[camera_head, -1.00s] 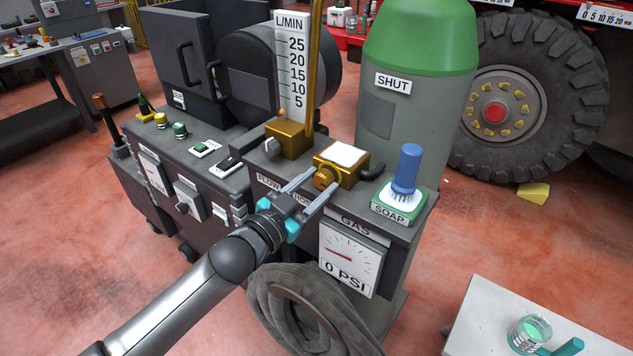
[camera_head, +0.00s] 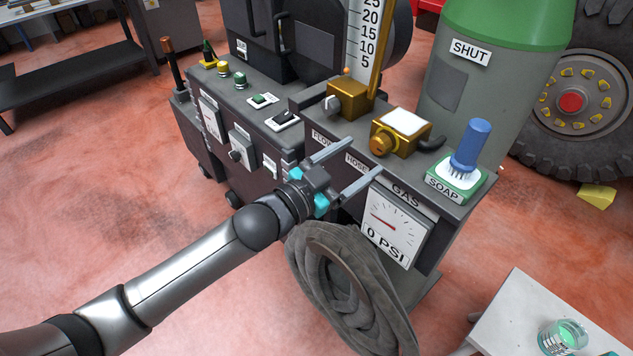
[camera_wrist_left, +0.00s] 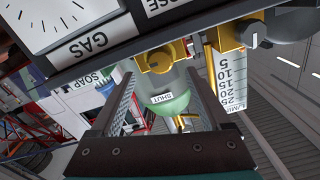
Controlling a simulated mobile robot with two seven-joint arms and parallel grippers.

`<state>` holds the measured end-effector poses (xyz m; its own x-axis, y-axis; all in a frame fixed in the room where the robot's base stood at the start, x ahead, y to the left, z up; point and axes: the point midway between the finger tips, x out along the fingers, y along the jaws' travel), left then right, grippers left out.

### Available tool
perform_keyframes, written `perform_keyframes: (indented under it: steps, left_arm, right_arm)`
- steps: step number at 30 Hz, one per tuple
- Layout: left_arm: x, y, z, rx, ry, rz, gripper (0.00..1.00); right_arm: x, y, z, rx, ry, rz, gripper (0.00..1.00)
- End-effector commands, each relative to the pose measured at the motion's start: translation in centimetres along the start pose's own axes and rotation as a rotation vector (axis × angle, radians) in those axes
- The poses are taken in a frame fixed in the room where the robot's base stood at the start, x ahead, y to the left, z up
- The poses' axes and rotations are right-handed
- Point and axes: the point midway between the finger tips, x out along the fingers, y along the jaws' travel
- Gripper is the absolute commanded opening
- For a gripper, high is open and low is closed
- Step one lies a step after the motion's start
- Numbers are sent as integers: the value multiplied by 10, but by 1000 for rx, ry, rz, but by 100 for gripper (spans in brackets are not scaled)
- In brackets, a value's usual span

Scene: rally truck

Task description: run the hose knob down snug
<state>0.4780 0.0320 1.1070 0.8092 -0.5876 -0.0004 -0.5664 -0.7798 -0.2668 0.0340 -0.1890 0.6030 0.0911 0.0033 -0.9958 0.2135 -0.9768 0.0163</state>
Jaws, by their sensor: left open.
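The hose knob (camera_head: 380,145) is a round brass knob on the front of a brass block with a white top. It stands above the HOSE label (camera_head: 357,164) on the gas cabinet. My left gripper (camera_head: 366,158) is open and empty, in front of the knob and apart from it, with its fingers pointing toward the cabinet. In the left wrist view the knob (camera_wrist_left: 159,62) shows upside down beyond the gap between the two fingers. I cannot tell how tight the knob is. My right gripper is not in view.
A flow gauge block (camera_head: 349,98) stands left of the hose block. A soap brush (camera_head: 470,148) stands to its right. The gas gauge (camera_head: 394,222) reads 0 PSI. A coiled grey hose (camera_head: 345,285) hangs below my left gripper. A white table (camera_head: 520,305) is at lower right.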

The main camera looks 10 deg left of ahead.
Motion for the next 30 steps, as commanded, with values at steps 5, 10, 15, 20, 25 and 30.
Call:
perform_keyframes:
  steps: [5, 10, 15, 20, 25, 30]
  left_arm:
    - [-33, 1, 1, 0, -2, 2, 81]
    - [-60, 1, 1, 0, -3, 2, 81]
    - [-83, 1, 1, 0, -2, 2, 81]
    - [-97, 0, 1, -1, -1, 0, 81]
    - [-104, 0, 0, 0, 1, 0, 81]
    - [-105, 0, -1, 1, 1, 0, 81]
  right_arm:
    - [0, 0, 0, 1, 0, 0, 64]
    - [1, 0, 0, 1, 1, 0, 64]
    - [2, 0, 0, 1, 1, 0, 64]
    - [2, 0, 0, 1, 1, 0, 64]
    - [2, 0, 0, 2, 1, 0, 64]
    - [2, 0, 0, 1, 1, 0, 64]
